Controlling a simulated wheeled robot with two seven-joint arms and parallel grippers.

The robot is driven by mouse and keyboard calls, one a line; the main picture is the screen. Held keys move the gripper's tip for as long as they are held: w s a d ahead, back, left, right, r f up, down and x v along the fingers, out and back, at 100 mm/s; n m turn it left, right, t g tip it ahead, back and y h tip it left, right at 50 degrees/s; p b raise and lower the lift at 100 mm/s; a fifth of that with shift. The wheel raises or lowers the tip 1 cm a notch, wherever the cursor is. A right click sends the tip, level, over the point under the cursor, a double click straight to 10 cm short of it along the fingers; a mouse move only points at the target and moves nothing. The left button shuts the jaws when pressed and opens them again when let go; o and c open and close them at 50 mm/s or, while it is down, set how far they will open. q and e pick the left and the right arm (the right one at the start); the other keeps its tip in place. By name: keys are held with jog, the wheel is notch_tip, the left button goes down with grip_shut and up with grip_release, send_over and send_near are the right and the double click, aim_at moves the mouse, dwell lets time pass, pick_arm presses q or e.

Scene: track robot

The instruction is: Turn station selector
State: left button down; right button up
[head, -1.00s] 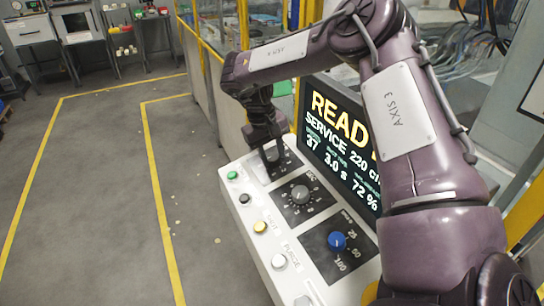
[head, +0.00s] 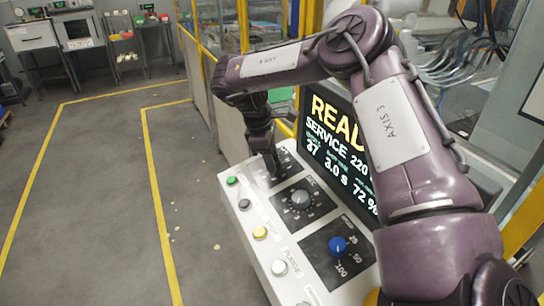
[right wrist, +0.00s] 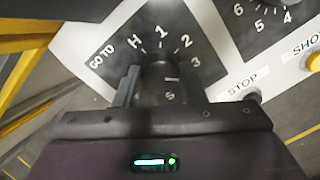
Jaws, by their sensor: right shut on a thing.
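The station selector is a dark knob (right wrist: 160,72) on a dark plate (right wrist: 190,32) marked GO TO, H, 1, 2 and 3 in the right wrist view. My right gripper (right wrist: 160,84) is shut on the knob, with one finger on each side. In the head view my right gripper (head: 271,168) reaches down to the far end of the white console (head: 262,222). The fingers hide much of the knob there. I cannot tell which mark the knob points to. My left gripper is not in view.
A grey dial (head: 300,198) and a blue knob (head: 337,245) sit nearer on the console. Green (head: 232,181), black (head: 244,204), yellow (head: 259,232) and white (head: 279,267) buttons line its left edge. A display screen (head: 338,150) stands behind. The floor left is clear.

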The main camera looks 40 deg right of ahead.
jog(key=n, duration=0.7)
jog(key=shift+w+h+p, duration=0.15)
jog(key=shift+h+p, duration=0.15)
jog(key=shift+p, duration=0.05)
jog(key=n, duration=0.6)
jog(key=shift+n, duration=0.4)
jog(key=n, duration=0.6)
jog(key=shift+a+t, duration=0.1)
jog(key=shift+t, duration=0.3)
jog(key=n, duration=0.7)
jog(key=shift+t+p, duration=0.3)
jog(key=shift+w, duration=0.1)
jog(key=o, duration=1)
jog(key=shift+a, duration=0.1)
